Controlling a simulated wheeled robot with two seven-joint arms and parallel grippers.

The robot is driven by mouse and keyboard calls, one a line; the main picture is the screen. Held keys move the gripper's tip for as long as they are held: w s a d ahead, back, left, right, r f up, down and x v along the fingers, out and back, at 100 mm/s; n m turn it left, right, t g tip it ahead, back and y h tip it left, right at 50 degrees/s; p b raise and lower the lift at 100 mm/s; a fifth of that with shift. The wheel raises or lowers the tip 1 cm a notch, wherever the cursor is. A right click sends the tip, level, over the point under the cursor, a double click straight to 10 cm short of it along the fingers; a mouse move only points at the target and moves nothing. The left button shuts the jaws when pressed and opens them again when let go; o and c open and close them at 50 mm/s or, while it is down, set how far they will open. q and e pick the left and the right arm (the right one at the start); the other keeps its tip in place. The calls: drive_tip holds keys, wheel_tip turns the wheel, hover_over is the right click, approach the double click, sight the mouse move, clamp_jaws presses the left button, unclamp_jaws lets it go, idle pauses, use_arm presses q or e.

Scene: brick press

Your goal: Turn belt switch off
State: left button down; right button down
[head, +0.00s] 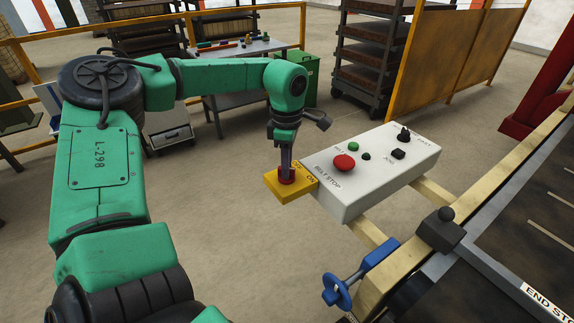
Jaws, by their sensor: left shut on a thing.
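The belt switch is a red knob (287,179) on a yellow plate (279,194) at the left end of the grey control box. The plate has the words OFF and ON beside the knob. My left gripper (286,170) points down from above and is shut on the knob. The fingers hide the knob's upper part, so I cannot tell which word it points to. My right gripper is not in view.
The control box (350,197) carries a red BELT STOP button (344,163) and other small controls close to the right of my gripper. A blue handwheel (338,291) and the dark belt (520,235) lie at the lower right.

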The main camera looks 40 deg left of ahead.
use_arm(q)
drive_tip(key=n+b, duration=0.2)
drive_tip(key=n, duration=0.1)
drive_tip(key=shift+f+b, duration=0.1)
drive_tip(key=shift+b, duration=0.2)
drive_tip(key=n+b, duration=0.2)
drive_tip(key=n, duration=0.2)
drive_tip(key=shift+n, duration=0.3)
drive_tip(key=n+b, duration=0.1)
drive_tip(key=n, duration=0.4)
drive_tip(key=shift+b, duration=0.4)
drive_tip(key=n+b, duration=0.1)
drive_tip(key=n, duration=0.4)
drive_tip(key=shift+r, duration=0.2)
drive_tip(key=c, duration=0.8)
unclamp_jaws()
drive_tip(key=shift+o, duration=0.2)
